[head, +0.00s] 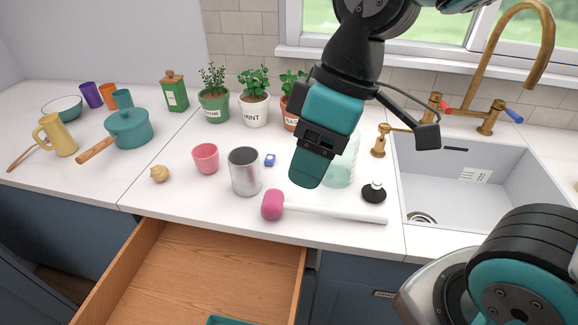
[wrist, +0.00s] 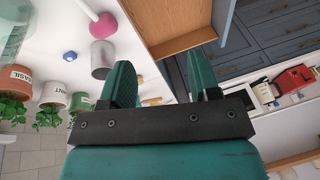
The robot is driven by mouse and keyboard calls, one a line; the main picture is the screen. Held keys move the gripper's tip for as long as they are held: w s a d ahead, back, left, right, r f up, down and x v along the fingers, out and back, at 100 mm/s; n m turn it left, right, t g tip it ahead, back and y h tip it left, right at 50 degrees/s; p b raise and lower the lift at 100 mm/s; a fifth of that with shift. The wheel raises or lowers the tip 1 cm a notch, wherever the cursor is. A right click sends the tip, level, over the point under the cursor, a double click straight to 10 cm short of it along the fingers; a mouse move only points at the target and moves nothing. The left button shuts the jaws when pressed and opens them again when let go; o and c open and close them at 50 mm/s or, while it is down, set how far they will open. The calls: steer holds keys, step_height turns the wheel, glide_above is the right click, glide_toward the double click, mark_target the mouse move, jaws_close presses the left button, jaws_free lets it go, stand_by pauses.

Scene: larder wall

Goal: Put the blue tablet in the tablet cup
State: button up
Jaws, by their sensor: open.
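The small blue tablet (head: 270,160) lies on the white counter just right of a metal cup (head: 245,171). A pink cup (head: 205,158) stands left of the metal cup. I cannot tell which of them is the tablet cup. In the wrist view the tablet (wrist: 70,56) lies apart from the metal cup (wrist: 103,60). My gripper (head: 306,178) is in the air, right of the tablet in the head view. In the wrist view my gripper (wrist: 165,80) has its two fingers apart with nothing held between them.
A pink-ended white roller (head: 335,211) lies along the counter's front. A clear bottle (head: 342,165) stands behind my gripper, with a black stopper (head: 374,191) at right. Potted herbs (head: 254,110) line the back. An open drawer (head: 200,270) juts out below. A sink (head: 465,180) is at right.

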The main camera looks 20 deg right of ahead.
steer(key=w+d+f+n+h, duration=0.1)
steer(key=w+n+h, duration=0.1)
steer(key=w+n, duration=1.05)
steer(key=n+h+p, duration=0.2)
steer(key=n+p, duration=0.1)
steer(key=n, duration=0.4)
glide_above(270, 157)
steer(key=f, duration=1.8)
steer(key=shift+s+f, duration=0.1)
steer(key=shift+s, duration=0.25)
steer(key=shift+w+f+p, duration=0.15)
steer(key=shift+f+p, duration=0.45)
steer(key=shift+f, duration=0.7)
steer(key=shift+w+f+p, duration=0.15)
steer(key=shift+f+p, duration=0.45)
steer(key=shift+f, duration=0.7)
jaws_close()
steer(key=shift+r, duration=0.15)
